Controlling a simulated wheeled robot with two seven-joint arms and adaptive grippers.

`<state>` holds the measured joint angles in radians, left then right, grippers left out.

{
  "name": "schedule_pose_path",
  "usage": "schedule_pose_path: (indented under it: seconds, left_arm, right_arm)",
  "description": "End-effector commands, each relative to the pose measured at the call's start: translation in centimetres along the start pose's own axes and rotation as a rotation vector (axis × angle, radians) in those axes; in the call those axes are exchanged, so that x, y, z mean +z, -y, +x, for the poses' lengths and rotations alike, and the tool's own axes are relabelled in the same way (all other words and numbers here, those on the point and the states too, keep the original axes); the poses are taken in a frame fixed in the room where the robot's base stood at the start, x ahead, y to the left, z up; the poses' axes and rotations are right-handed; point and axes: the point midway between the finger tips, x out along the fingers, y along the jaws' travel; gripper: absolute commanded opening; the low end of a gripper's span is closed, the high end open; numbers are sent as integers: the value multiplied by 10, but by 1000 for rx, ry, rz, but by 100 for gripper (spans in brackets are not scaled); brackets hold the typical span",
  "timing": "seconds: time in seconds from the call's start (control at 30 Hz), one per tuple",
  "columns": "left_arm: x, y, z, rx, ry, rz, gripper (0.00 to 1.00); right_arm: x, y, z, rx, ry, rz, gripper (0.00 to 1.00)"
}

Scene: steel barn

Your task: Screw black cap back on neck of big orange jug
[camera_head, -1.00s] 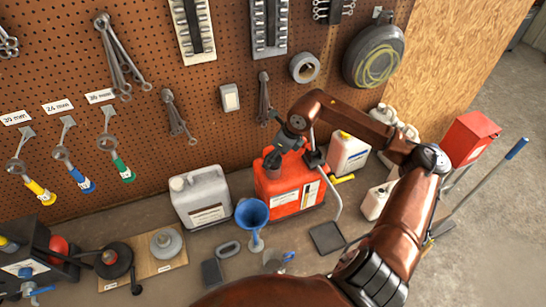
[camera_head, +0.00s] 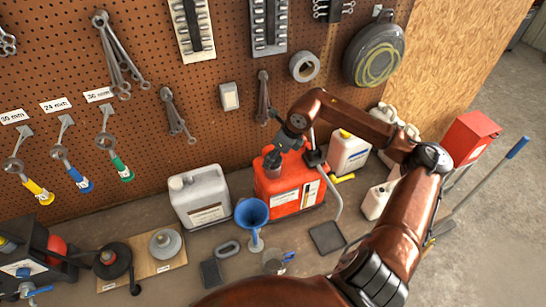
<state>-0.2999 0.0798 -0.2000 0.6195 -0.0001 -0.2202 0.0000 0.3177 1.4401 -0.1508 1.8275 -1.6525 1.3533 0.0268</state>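The big orange jug (camera_head: 291,190) stands upright on the bench against the pegboard. The black cap (camera_head: 272,160) shows as a dark round piece at the top left of the jug, at its neck. I cannot tell how far it is seated. My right gripper (camera_head: 277,147) reaches in from the right, over the jug's top, with its fingers right at the cap. The fingers are small and dark here, so whether they grip the cap is unclear. My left gripper is out of view.
A grey-white jug (camera_head: 200,197) stands left of the orange jug. A blue funnel (camera_head: 252,214) stands in front, close by. A white jug with a yellow cap (camera_head: 348,152) is at the right. A dark pad (camera_head: 327,237) lies in front.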

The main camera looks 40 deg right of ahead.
Motion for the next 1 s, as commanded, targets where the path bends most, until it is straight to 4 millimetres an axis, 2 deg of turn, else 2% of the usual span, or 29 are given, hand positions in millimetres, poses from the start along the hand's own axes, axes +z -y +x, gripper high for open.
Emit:
schedule_pose_path:
  seconds: [1.0]
  left_arm:
    - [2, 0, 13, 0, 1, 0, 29]
  right_arm:
    - [-6, 0, 13, 0, 0, 0, 24]
